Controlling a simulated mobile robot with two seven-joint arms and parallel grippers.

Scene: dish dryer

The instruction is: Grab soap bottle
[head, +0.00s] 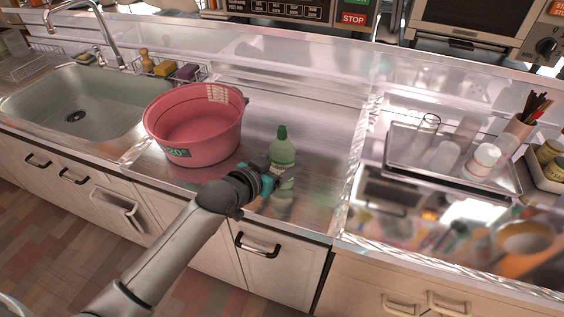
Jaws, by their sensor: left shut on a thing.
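A pale green soap bottle (283,152) with a dark green cap stands upright on the steel counter, just right of the pink tub. My left gripper (277,171) reaches in from the lower left and is shut on the lower part of the bottle. The fingers cover some of the bottle's lower body. I cannot tell whether the bottle is clear of the counter. My right gripper is not in view.
A pink tub (196,128) stands close to the bottle's left. A sink (75,100) lies at the far left. A metal tray (405,155) with glasses stands on the right. The counter right of the bottle is bare.

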